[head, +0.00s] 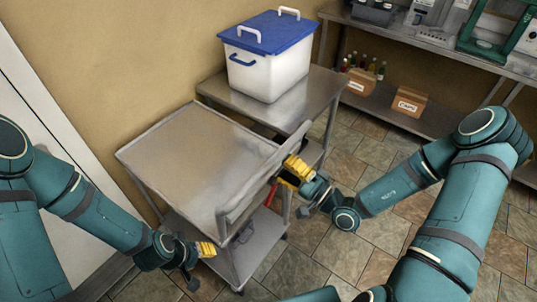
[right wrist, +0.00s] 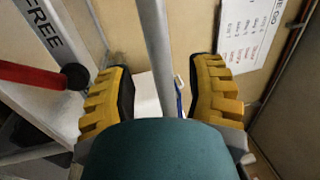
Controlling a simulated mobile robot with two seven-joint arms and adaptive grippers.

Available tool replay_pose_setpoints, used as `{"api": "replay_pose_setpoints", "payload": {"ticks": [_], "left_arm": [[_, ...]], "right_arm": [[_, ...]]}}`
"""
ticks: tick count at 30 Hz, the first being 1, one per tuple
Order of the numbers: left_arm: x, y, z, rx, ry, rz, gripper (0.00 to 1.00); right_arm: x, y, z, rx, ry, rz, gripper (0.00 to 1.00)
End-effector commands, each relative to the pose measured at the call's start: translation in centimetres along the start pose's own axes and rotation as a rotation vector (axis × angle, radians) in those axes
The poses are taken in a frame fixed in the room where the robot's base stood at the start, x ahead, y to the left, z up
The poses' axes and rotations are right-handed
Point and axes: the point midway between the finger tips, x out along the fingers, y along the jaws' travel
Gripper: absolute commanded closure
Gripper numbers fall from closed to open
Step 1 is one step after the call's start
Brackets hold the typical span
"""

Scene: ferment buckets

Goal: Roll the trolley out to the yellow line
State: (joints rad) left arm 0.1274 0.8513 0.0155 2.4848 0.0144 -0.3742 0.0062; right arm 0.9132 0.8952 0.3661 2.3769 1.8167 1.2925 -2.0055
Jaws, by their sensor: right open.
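The steel trolley (head: 190,150) stands by the tan wall in the head view. Its flat top is empty, with a raised grey panel (head: 260,185) along its right end and a lower shelf (head: 250,250) below. My right gripper (head: 293,172) is at that panel end, open. In the right wrist view a grey bar (right wrist: 155,50) runs between its spread yellow fingers; contact cannot be told. A red lever (right wrist: 35,74) with a black knob is beside them, near the lettering "FREE". My left gripper (head: 203,250) is near the trolley's front edge; its jaws are unclear. No yellow line shows.
A second steel stand (head: 315,95) behind the trolley bears a white bucket (head: 270,75) with a blue lid (head: 268,30). A shelf unit (head: 385,110) at the upper right holds cardboard boxes (head: 408,101) and bottles. The tiled floor (head: 335,245) right of the trolley is partly clear.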

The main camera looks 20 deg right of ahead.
Motion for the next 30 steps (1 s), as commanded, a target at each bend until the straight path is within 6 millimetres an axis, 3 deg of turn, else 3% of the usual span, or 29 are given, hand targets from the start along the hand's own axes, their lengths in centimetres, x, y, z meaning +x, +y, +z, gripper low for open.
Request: {"api": "replay_pose_setpoints", "payload": {"ticks": [3, 9, 23, 26, 28, 30], "left_arm": [[-0.1, 0.0, 0.0, 0.0, 0.001, 0.0, 0.53], [-0.1, 0.0, -0.1, 0.0, 0.001, 0.0, 0.53], [-0.1, 0.0, -0.1, 0.0, 0.001, 0.0, 0.53], [-0.1, 0.0, -0.1, 0.0, 0.001, 0.0, 0.53], [-0.1, 0.0, -0.1, 0.0, 0.001, 0.0, 0.53], [-0.1, 0.0, -0.1, 0.0, 0.001, 0.0, 0.53]], "right_arm": [[2.3, 0.0, 0.1, 0.0, -0.003, -0.002, 0.46], [4.9, 0.0, 0.1, 0.0, -0.002, 0.0, 0.46], [6.0, 0.0, 0.1, 0.001, -0.002, 0.001, 0.46], [6.0, 0.0, 0.1, 0.001, -0.002, 0.001, 0.75], [6.0, 0.0, 0.1, 0.001, -0.002, 0.001, 1.0], [6.0, 0.0, 0.1, 0.001, -0.002, 0.001, 1.0]]}}
